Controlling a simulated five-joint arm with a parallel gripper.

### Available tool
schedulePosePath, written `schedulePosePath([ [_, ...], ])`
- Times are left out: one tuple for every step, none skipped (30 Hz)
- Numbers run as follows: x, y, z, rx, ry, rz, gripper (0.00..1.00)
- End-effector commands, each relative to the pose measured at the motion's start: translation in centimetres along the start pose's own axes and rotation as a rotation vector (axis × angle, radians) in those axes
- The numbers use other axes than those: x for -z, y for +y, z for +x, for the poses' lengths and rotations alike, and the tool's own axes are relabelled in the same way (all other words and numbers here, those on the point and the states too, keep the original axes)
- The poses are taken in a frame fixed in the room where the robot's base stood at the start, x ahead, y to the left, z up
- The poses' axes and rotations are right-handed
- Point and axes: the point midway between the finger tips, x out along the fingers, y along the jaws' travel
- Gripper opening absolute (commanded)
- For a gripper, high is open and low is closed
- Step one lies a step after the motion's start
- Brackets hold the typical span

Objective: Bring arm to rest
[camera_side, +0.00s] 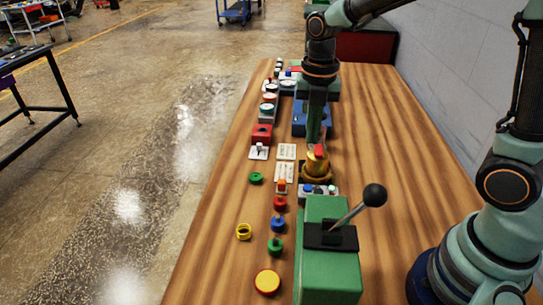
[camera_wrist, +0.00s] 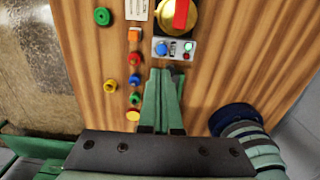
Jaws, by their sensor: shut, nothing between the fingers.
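My gripper (camera_side: 317,142) points down over the wooden table, its slim green fingers closed together with nothing between them. In the side view its tips are close to a brass-yellow knob (camera_side: 317,166) with a red bar on top. I cannot tell from these views whether they touch. The knob also shows at the top of the wrist view (camera_wrist: 172,22). In the wrist view, green shapes in front of the dark gripper body run up toward a small panel of buttons (camera_wrist: 174,48).
A green lever box (camera_side: 329,265) with a black ball knob (camera_side: 374,195) stands at the near end. Left of it are a yellow button (camera_side: 267,281), several coloured knobs and a yellow ring (camera_side: 244,231). A blue block (camera_side: 300,118) stands farther back. The table's right side is mostly clear.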

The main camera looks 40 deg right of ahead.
Motion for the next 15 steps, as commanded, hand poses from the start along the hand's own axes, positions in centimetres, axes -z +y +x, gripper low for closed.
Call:
schedulePosePath([
  [0.0,0.0,0.0,0.0,0.0,0.0,0.0],
  [0.0,0.0,0.0,0.0,0.0,0.0,0.0],
  [0.0,0.0,0.0,0.0,0.0,0.002,0.0],
  [0.0,0.0,0.0,-0.001,-0.001,0.007,0.0],
  [0.0,-0.1,-0.1,-0.003,-0.003,0.018,0.0],
  [0.1,-0.1,-0.3,-0.008,-0.006,0.043,0.0],
  [0.1,-0.2,-0.5,-0.013,-0.011,0.071,0.0],
  [0.1,-0.4,-0.8,-0.02,-0.015,0.107,0.0],
  [0.2,-0.6,-1.2,-0.031,-0.023,0.167,0.0],
  [0.3,-0.8,-1.5,-0.041,-0.028,0.223,0.0],
  [0.3,-1.0,-1.9,-0.053,-0.035,0.285,0.0],
  [0.5,-1.3,-2.4,-0.071,-0.042,0.374,0.0],
  [0.6,-1.6,-2.8,-0.087,-0.048,0.446,0.0],
  [0.7,-1.9,-3.2,-0.103,-0.052,0.52,0.0],
  [0.8,-2.2,-3.6,-0.124,-0.056,0.618,0.0],
])
